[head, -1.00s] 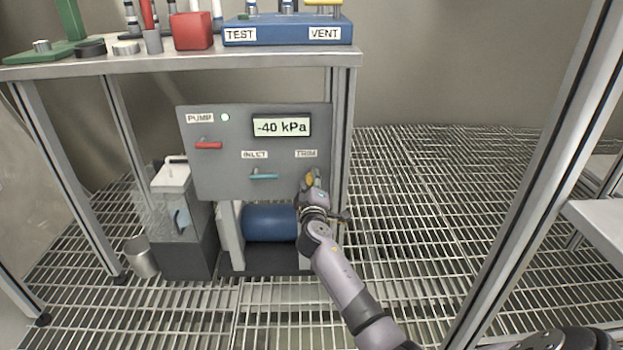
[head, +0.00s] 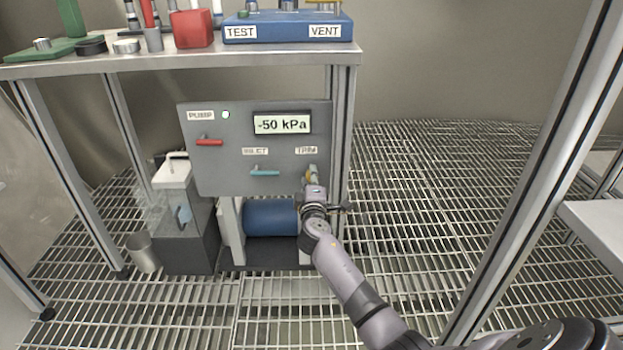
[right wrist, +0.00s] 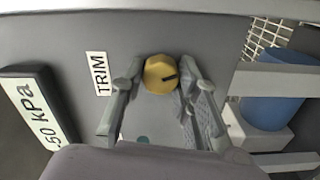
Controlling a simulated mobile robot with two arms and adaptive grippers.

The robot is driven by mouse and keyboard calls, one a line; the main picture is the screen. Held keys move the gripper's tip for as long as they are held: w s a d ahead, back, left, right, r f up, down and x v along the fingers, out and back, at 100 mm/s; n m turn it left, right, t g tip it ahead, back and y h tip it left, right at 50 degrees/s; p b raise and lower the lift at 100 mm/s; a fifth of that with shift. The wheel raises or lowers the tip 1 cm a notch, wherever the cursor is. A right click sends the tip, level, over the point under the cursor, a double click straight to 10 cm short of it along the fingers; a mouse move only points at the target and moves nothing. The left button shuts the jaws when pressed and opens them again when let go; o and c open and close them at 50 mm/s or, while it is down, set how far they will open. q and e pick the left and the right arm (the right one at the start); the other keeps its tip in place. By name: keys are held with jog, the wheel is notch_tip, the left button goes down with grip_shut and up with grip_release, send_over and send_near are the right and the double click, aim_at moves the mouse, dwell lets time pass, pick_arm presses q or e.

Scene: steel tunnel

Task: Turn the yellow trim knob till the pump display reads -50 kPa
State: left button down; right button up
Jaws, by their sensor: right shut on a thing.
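The grey pump panel (head: 225,165) hangs under the bench. Its display (head: 282,124) reads -50 kPa. In the head view the gripper hides most of the knob. In the right wrist view the two fingers (right wrist: 163,82) flank the knob. My left gripper is not in view.
A red lever (head: 209,142) and a teal inlet lever (head: 264,173) are on the panel. A blue cylinder (head: 270,217) and a clear-sided container (head: 172,205) stand below. The bench top (head: 180,60) overhangs the panel. The grating floor to the right is clear.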

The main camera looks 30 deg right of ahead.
jog(key=o, duration=1.2)
jog(key=shift+c, duration=0.2)
jog(key=v, duration=1.2)
